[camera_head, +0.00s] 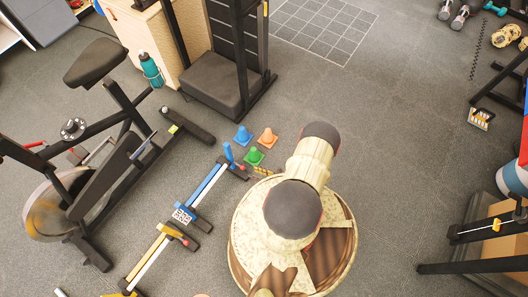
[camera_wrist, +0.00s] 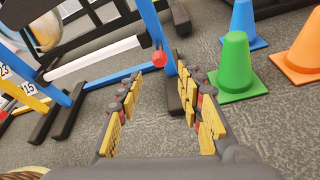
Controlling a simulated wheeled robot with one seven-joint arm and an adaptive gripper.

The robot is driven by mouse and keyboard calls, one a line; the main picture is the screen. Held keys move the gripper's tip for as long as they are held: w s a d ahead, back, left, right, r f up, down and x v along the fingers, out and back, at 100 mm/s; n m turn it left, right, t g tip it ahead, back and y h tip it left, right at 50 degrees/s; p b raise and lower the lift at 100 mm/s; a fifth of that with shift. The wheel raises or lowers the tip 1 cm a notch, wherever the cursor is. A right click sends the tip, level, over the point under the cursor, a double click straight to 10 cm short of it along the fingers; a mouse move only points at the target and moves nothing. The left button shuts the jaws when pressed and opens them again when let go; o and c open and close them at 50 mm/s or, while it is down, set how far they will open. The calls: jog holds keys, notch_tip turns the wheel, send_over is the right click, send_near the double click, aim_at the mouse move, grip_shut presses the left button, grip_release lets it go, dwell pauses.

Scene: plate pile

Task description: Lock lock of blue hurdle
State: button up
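The blue hurdle (camera_head: 207,184) stands on the floor left of my arm in the head view, with a white bar and a blue upright at its right end. In the wrist view, its blue frame (camera_wrist: 110,78) crosses the upper left. A round red knob (camera_wrist: 158,58), which looks like its lock, sits by the blue upright; it also shows in the head view (camera_head: 241,167). My gripper (camera_wrist: 162,84) is open and empty, its yellow-padded fingers apart. The knob appears beyond the fingertips, between them in the picture. In the head view my gripper is mostly hidden by my arm.
A green cone (camera_wrist: 236,68), an orange cone (camera_wrist: 303,52) and a blue cone (camera_wrist: 243,22) stand right of the hurdle's end. A yellow hurdle (camera_head: 152,250) stands to its lower left. An exercise bike (camera_head: 100,140) is at the left.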

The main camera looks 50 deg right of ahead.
jog(key=v, duration=0.6)
dwell(0.6)
